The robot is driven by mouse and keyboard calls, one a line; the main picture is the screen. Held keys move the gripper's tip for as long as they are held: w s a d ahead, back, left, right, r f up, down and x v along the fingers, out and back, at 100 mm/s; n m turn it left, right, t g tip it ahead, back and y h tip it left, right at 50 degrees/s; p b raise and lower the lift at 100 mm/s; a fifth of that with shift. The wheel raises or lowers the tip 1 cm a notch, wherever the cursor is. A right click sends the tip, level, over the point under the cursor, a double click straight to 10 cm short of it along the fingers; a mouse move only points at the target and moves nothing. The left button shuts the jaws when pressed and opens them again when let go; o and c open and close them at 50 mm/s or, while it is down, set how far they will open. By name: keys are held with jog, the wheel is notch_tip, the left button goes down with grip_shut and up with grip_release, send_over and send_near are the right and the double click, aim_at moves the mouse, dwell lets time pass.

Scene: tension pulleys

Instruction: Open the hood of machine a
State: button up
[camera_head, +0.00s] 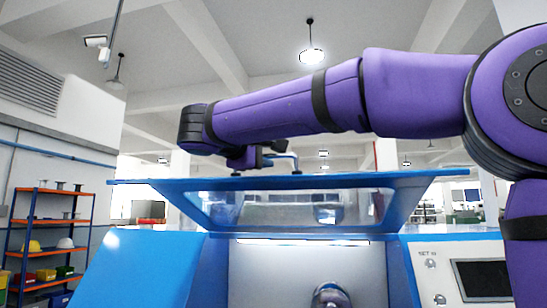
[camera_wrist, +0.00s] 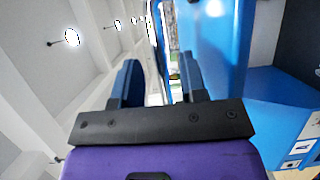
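The blue hood (camera_head: 140,188) of the machine is raised and seen from below, with a clear window (camera_head: 290,208) in it. My gripper (camera_head: 265,150) is at this handle, above the hood. In the wrist view, my gripper (camera_wrist: 160,75) has its two fingers apart with a gap between them.
The machine's pale interior (camera_head: 290,265) is exposed under the hood, with a shiny rounded part (camera_head: 330,295) at the bottom. A control panel (camera_head: 455,270) with a dark screen is at right. An orange shelf (camera_head: 35,225) with helmets and bins stands at left.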

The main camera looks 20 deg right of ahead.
aim_at(272, 156)
jog(key=shift+x, duration=1.85)
jog(key=shift+c, duration=0.5)
jog(key=shift+f, duration=0.1)
grip_shut()
